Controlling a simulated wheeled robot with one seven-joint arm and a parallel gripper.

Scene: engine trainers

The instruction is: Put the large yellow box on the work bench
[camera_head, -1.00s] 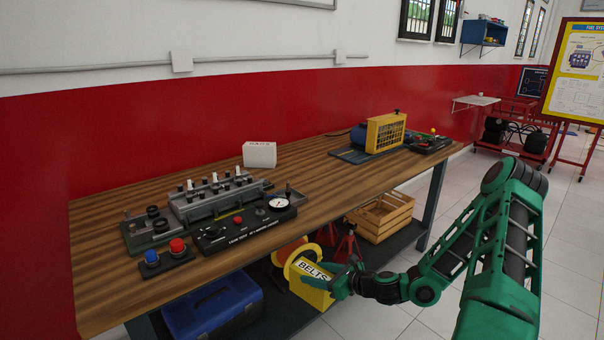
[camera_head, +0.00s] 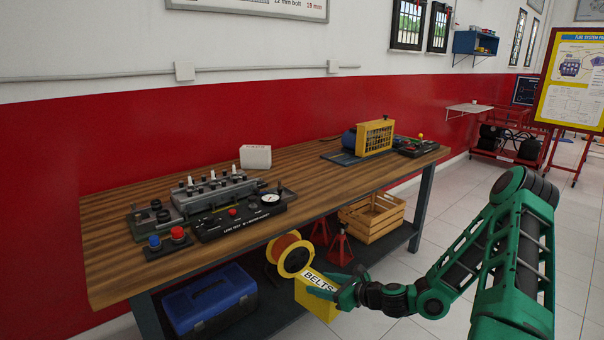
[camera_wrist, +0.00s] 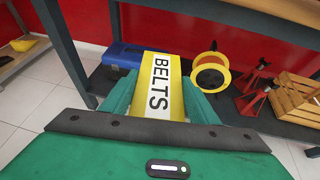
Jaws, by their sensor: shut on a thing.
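The large yellow box (camera_head: 316,297) carries a white "BELTS" label. My gripper (camera_head: 343,294) is shut on it, in front of the bench and below the level of its top. In the wrist view the yellow box (camera_wrist: 161,89) sits between the green fingers of my gripper (camera_wrist: 162,108). The work bench (camera_head: 300,175) has a wooden top, with dark legs and a dark lower shelf. Its top is above and to the left of the box.
On the bench top stand a test rig (camera_head: 215,195), a black gauge panel (camera_head: 240,222), a white box (camera_head: 255,157) and a yellow-caged machine (camera_head: 375,137). The shelf holds a blue toolbox (camera_head: 210,300), a spool (camera_head: 292,256), red stands and a wooden crate (camera_head: 372,216). Bare wood shows mid-bench.

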